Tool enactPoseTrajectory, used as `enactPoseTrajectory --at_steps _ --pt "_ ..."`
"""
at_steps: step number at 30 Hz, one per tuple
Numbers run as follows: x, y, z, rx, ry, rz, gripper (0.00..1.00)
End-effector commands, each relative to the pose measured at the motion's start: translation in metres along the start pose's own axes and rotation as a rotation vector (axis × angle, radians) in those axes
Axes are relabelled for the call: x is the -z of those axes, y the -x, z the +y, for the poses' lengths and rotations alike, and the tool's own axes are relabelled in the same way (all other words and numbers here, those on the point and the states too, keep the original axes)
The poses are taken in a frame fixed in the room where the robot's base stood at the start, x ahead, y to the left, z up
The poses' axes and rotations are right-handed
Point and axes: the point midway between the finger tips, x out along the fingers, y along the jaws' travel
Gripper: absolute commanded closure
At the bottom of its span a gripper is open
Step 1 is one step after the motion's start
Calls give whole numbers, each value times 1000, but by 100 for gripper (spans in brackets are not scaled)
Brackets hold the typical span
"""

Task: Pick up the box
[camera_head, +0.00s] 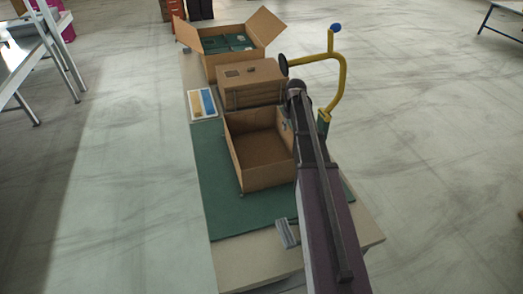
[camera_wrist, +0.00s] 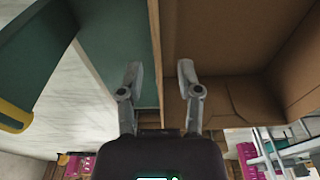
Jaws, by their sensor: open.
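An open, empty cardboard box (camera_head: 268,176) stands on a green mat (camera_head: 222,200) on the table. My gripper is at the right side wall of this box in the head view, mostly hidden behind my own arm. In the wrist view my gripper (camera_wrist: 158,75) is open, with its fingers apart. The box (camera_wrist: 225,45) fills the upper right there, with its inside visible. The edge of its wall runs between the two fingers, one finger on the inner side and one on the outer side. I cannot tell whether either finger touches the wall.
A closed brown carton (camera_head: 250,82) stands just behind the box. Farther back is an open carton (camera_head: 235,58) with green items. A tray with blue and yellow pieces (camera_head: 202,103) lies at the left. A yellow curved bar (camera_head: 343,75) rises at the right, close to my arm.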

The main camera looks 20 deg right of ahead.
Motion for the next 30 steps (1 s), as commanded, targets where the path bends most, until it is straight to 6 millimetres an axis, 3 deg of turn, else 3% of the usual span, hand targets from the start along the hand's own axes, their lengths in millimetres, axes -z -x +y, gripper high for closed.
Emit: enactPoseTrajectory --at_steps 15,30 --pt "-4 -41 3 0 -1 0 54" --pt "-4 -46 4 0 -2 0 54"
